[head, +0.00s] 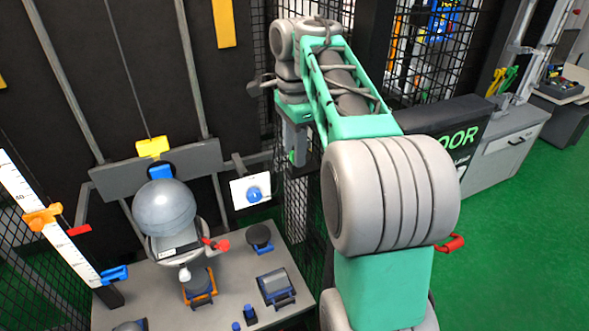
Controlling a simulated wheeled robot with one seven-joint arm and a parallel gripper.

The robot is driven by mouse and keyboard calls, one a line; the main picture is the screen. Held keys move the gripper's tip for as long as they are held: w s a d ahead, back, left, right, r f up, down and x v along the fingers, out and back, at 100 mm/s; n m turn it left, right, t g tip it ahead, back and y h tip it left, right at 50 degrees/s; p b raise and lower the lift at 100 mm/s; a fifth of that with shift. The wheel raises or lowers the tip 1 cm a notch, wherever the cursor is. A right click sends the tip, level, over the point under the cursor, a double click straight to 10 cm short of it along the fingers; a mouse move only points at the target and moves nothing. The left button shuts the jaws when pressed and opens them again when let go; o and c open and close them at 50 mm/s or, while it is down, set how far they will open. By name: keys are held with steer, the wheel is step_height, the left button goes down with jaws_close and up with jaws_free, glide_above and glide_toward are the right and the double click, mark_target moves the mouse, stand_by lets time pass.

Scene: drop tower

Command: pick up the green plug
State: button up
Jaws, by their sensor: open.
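My arm reaches up and away across the middle of the head view, then bends down at its far end. My gripper (296,158) hangs there, small and partly lost against the dark mesh fence. It is open and points down, above and behind the right part of the grey bench. A small greenish patch shows at its fingertips. I cannot tell whether this is the green plug or a part of the gripper. No green plug can be clearly made out elsewhere on the bench. My arm hides part of the fence and the floor behind it.
The bench (222,296) carries a grey ball (164,207) on a stand, a black round-topped piece (259,236), a dark box (275,287) and small blue pieces (249,314). A white ruler (45,222) leans at left. A counter (503,148) stands right. Green floor (510,250) is clear.

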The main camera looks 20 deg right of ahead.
steer(key=shift+c, duration=0.4)
jaws_close()
steer(key=shift+r, duration=0.1)
